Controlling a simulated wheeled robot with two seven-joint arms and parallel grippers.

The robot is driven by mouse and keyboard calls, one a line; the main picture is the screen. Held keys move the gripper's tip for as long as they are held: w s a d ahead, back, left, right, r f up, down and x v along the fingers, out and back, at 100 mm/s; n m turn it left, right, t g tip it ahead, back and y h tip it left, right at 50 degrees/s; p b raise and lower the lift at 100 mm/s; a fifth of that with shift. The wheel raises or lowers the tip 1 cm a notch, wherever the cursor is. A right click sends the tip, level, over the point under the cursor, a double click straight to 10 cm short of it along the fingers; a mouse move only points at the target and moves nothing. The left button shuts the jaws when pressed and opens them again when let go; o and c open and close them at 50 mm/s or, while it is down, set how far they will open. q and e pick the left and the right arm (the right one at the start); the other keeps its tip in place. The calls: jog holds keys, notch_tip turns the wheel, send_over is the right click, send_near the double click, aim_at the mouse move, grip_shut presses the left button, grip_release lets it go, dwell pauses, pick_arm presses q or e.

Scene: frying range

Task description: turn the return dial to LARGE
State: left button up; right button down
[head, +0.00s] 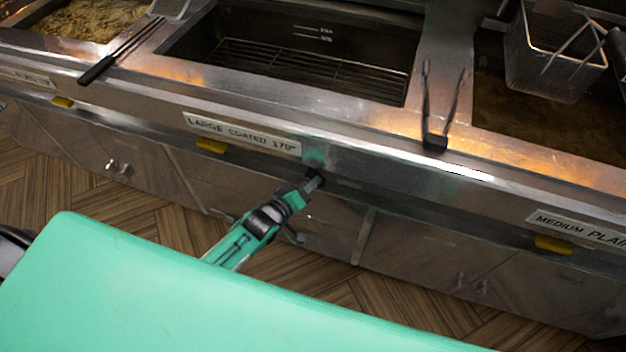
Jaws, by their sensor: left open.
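My left gripper (313,183) reaches up from behind the green panel to the front of the frying range, just below the steel ledge. Its jaws are open, and the fingertips are at a small dark knob-like part. I cannot tell whether they touch it or stand around it. No dial marking or pointer can be read there, so I cannot tell its setting. A label reading "LARGE COATED 170°" (242,134) is on the ledge front, just left of the gripper. My right gripper is not in view.
Yellow handles (211,146) (553,244) stick out below the ledge. Above are an oil vat (300,55) with a rack and a wire basket (555,60) at the right. Tongs (435,142) and a dark-handled tool (97,69) lie on the steel top. The wooden floor (385,300) below is clear.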

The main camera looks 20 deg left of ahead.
pick_arm(q)
jog(key=shift+x, duration=1.5)
grip_shut()
